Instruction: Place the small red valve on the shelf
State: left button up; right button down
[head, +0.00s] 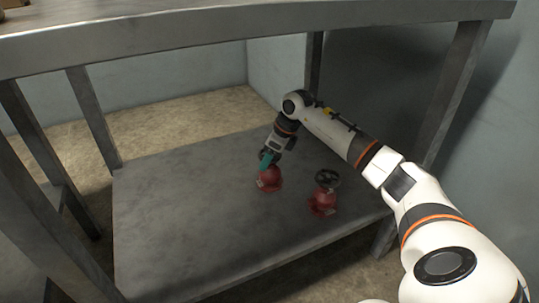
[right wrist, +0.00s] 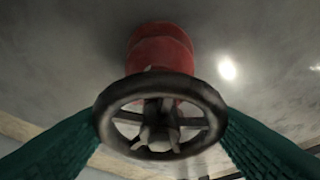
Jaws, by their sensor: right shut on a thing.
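Two red valves are at the lower metal shelf (head: 190,220) under the table. My right gripper (head: 268,160) reaches in under the tabletop and is shut on one red valve (head: 270,180). In the right wrist view its teal fingers press on both sides of the black handwheel (right wrist: 158,88), with the red body (right wrist: 160,47) beyond it. That valve looks upright at the shelf surface; I cannot tell if it touches. The other red valve (head: 322,202), with a black handwheel on top, stands to the right and nearer. I cannot tell which valve is smaller. My left gripper is out of view.
The metal tabletop (head: 200,38) hangs over the shelf, above my right arm. Metal legs stand at the left (head: 95,125) and right (head: 455,90). The left and front parts of the shelf are bare. A wall is behind and to the right.

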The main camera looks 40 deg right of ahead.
jog(key=shift+c, duration=1.8)
grip_release()
